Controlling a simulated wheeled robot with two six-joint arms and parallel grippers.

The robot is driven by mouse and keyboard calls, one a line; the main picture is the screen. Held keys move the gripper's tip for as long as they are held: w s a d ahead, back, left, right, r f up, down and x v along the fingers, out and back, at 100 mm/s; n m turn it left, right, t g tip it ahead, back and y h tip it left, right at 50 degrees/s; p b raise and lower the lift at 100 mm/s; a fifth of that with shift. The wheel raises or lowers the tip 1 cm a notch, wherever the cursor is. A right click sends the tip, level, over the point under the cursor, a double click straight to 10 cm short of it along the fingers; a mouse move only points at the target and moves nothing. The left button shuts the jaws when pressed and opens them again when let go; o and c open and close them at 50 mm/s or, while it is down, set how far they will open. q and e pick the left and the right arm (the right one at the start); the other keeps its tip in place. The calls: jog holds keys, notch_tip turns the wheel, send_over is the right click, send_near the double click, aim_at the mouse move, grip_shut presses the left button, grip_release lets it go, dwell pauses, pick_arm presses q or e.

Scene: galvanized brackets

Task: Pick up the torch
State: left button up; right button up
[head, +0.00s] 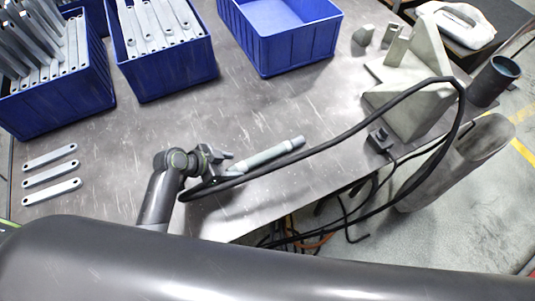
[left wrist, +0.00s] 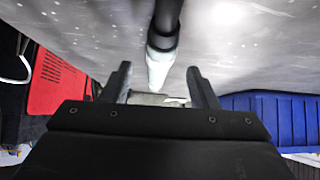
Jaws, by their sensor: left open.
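The torch (head: 268,156) is a pale grey-green tube lying on the metal table. A black cable runs near it and loops off to the right. My left gripper (head: 217,161) is at the left end of the torch in the head view, close to it. In the left wrist view the torch (left wrist: 160,55) shows as a dark tube with a pale part, pointing between the open fingers of my left gripper (left wrist: 160,85). I cannot tell whether the fingers touch it. The end of the torch nearest the gripper is partly hidden. My right gripper is not in view.
Two blue bins (head: 60,102) hold grey brackets; an empty blue bin (head: 290,50) stands at the back. Several loose brackets (head: 52,174) lie at left. A grey angled fixture (head: 412,85) stands at right, near the table edge. The cable (head: 375,103) loops past that edge.

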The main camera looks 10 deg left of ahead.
aim_at(241, 165)
pick_arm(q)
jog(key=shift+p+x, duration=0.35)
jog(key=shift+x, duration=2.1)
jog(key=shift+w+r, duration=0.1)
jog(key=shift+r, duration=0.1)
jog(key=c, duration=1)
